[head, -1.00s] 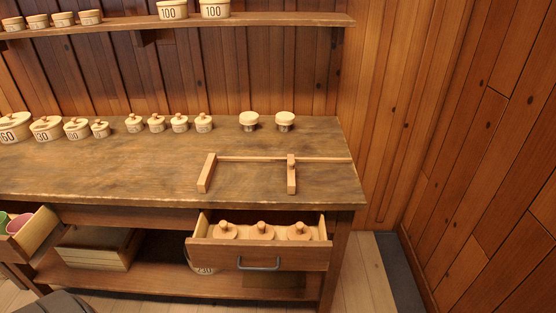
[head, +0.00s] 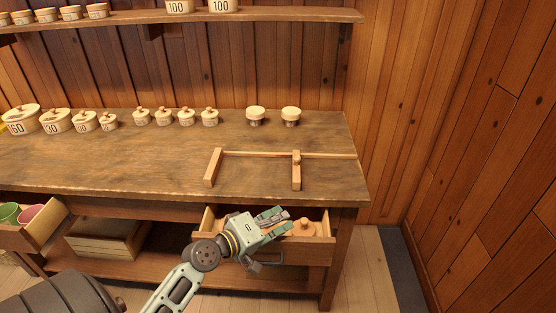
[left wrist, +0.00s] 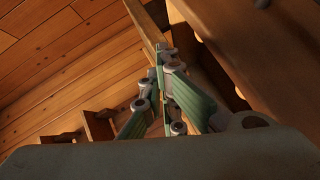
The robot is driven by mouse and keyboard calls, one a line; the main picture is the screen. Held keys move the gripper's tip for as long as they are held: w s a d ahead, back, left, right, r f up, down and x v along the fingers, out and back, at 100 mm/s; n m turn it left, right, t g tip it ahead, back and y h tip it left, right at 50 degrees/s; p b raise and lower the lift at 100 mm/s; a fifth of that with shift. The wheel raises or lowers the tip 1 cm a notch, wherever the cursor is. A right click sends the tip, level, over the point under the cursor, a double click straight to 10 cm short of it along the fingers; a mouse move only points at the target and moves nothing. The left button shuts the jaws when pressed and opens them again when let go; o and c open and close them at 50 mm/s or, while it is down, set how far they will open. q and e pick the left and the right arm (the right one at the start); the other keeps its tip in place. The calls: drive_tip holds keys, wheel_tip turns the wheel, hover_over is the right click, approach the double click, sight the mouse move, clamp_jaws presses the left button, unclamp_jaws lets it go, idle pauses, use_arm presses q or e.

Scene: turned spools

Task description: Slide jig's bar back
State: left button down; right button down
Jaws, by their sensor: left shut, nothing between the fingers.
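The wooden jig lies on the bench top, right of its middle. It has a thin rail (head: 252,154) along the back, a fixed block (head: 213,168) at the left end, and a short bar (head: 296,172) across the rail towards the right. The bar stands clear of the fixed block. My left gripper (head: 284,220) is in front of the bench, over the open drawer, forward of the jig and apart from it. Its fingers are shut and empty; they also show in the left wrist view (left wrist: 163,55). My right gripper is not in view.
The open drawer (head: 210,218) holds knobbed wooden lids, partly hidden by my left arm. Another open drawer (head: 40,232) with coloured cups is at the left. Lidded pots (head: 56,121) and two round-topped pieces (head: 290,115) line the bench back. The bench front is clear.

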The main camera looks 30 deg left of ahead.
sight(296, 165)
use_arm(q)
drive_tip(key=w+a+r+n+t+y, duration=0.1)
drive_tip(key=a+n, duration=0.1)
drive_tip(key=a, duration=0.2)
drive_tip(key=w+a+r+n+t+y, duration=0.1)
drive_tip(key=a+r+n+y, duration=0.1)
drive_tip(key=a, duration=0.3)
drive_tip(key=w+a+r+n+t+y, duration=0.1)
drive_tip(key=a+r+n+y, duration=0.1)
drive_tip(key=a+n, duration=0.1)
drive_tip(key=shift+w+a+r+n, duration=0.1)
drive_tip(key=shift+w+a+n, duration=0.1)
drive_tip(key=shift+a+n, duration=0.35)
drive_tip(key=w, duration=0.9)
drive_tip(key=shift+a+p, duration=0.3)
drive_tip(key=shift+a, duration=0.1)
drive_tip(key=w+d, duration=0.2)
drive_tip(key=shift+w+p, duration=0.4)
drive_tip(key=shift+w+d+m, duration=0.25)
drive_tip(key=shift+w+d, duration=0.05)
